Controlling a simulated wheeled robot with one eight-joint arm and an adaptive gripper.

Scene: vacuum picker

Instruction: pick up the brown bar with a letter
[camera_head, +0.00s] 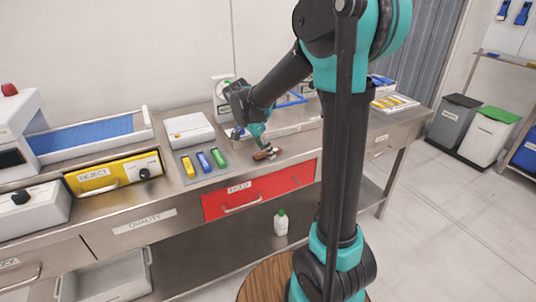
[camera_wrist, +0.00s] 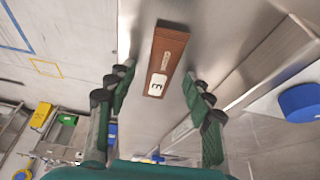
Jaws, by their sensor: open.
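The brown bar (camera_wrist: 168,50) lies flat on the steel bench in the wrist view. It has a white label with a dark letter, seemingly an E, at its near end. My gripper (camera_wrist: 160,95) is open, with one green-padded finger on each side of the bar's near end and apart from it. In the head view my gripper (camera_head: 262,143) points down at the bench, and the bar (camera_head: 266,154) shows small just by the fingertips, partly hidden. I cannot tell the exact height gap.
A grey tray with yellow, blue and green items (camera_head: 203,161) sits left of my gripper. A white box (camera_head: 189,130) stands behind that tray. The red drawer (camera_head: 258,189) is below the bench's front edge. A yellow REJECT unit (camera_head: 115,173) stands further left.

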